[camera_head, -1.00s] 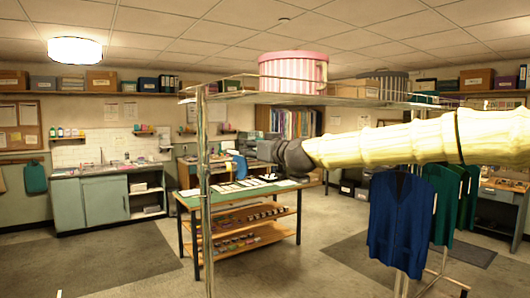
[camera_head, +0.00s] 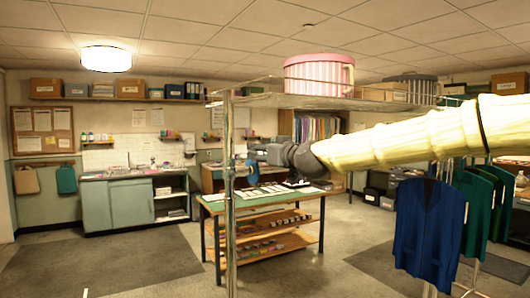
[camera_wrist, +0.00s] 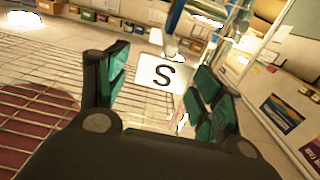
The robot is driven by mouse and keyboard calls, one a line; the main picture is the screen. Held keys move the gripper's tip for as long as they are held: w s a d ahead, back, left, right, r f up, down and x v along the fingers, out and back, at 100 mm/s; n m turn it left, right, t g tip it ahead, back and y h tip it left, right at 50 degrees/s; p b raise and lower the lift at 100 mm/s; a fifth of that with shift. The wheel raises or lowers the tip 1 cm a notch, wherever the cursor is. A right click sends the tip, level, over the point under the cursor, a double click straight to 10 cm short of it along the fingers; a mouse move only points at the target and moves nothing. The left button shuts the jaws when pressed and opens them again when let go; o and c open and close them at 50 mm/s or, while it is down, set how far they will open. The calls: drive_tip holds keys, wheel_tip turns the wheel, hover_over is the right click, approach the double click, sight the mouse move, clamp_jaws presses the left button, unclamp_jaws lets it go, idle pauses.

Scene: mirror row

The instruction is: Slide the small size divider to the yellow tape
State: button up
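A white divider (camera_wrist: 162,73) marked with a black "S" shows in the wrist view, between and beyond my fingertips. My gripper (camera_wrist: 158,60) is open, its teal-padded fingers well apart on either side of the divider, with no clear contact. In the head view my gripper (camera_head: 262,154) is a small dark shape at the end of my cream-sleeved arm, close to the metal rack post in the picture. The divider cannot be made out there. I see no yellow tape in either view.
A wire shelf (camera_head: 300,101) holds a pink striped round box (camera_head: 318,75). A blue garment (camera_head: 430,228) and green garments (camera_head: 482,210) hang at the right. A table (camera_head: 262,203) with papers stands behind the rack post (camera_head: 230,200). Open floor (camera_head: 180,270) lies at front left.

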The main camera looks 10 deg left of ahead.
drive_tip(key=v, duration=1.2)
